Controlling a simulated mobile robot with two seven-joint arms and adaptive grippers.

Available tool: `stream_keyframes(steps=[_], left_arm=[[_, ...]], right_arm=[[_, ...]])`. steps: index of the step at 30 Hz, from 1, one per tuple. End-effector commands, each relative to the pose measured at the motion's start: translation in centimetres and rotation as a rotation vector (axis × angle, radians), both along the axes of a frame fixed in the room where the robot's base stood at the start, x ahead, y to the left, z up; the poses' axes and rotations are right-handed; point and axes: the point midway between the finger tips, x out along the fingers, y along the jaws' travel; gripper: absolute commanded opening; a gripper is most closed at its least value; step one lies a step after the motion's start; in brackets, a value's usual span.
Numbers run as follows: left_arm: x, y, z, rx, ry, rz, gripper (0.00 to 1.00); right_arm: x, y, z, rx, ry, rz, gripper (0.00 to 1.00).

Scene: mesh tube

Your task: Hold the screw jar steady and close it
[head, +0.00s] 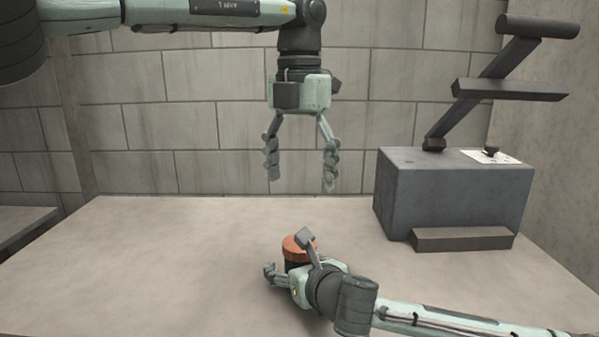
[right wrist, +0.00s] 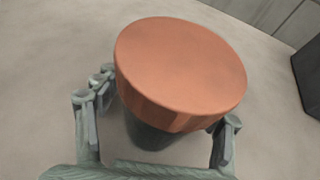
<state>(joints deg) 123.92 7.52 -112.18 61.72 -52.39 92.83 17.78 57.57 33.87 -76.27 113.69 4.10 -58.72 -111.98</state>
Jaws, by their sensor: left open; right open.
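The screw jar (head: 293,263) has a dark body and stands on the table, partly hidden by my right gripper. Its orange lid (head: 294,248) sits on top; whether it is screwed down I cannot tell. In the right wrist view the lid (right wrist: 180,65) fills the middle, with the dark jar body (right wrist: 150,135) below it. My right gripper (head: 287,256) is low at the table, open, with one finger on either side of the jar. Contact is not clear. My left gripper (head: 301,180) is open and empty, pointing down above the jar, well clear of the lid.
A grey block (head: 452,200) with a dark angled stand (head: 490,85) on it stands at the right rear of the table. A low dark step (head: 463,239) lies at its front. The table (head: 140,260) is bare on the left. A block wall closes the back.

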Motion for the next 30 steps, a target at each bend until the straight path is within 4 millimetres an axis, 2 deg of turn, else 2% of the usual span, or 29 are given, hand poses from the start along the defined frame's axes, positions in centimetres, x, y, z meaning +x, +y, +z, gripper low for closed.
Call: stream_keyframes(steps=[5, 12, 18, 23, 30], left_arm=[[0.0, 0.0, 0.0, 0.0, 0.0, 0.0, 0.76], [0.0, 0.0, 0.0, 0.0, 0.0, 0.0, 0.76], [0.0, 0.0, 0.0, 0.0, 0.0, 0.0, 0.76], [0.0, 0.0, 0.0, 0.0, 0.0, 0.0, 0.76], [0.0, 0.0, 0.0, 0.0, 0.0, 0.0, 0.76]], right_arm=[[-1.8, -0.8, 0.8, 0.0, 0.0, 0.001, 0.67], [-6.3, -2.6, 2.8, 0.001, 0.0, 0.002, 0.67], [-9.1, -3.8, 4.0, 0.0, 0.0, 0.0, 0.67], [-10.0, -4.2, 4.5, 0.0, 0.0, 0.0, 0.67], [-10.1, -4.2, 4.5, 0.0, 0.0, 0.0, 0.67]])
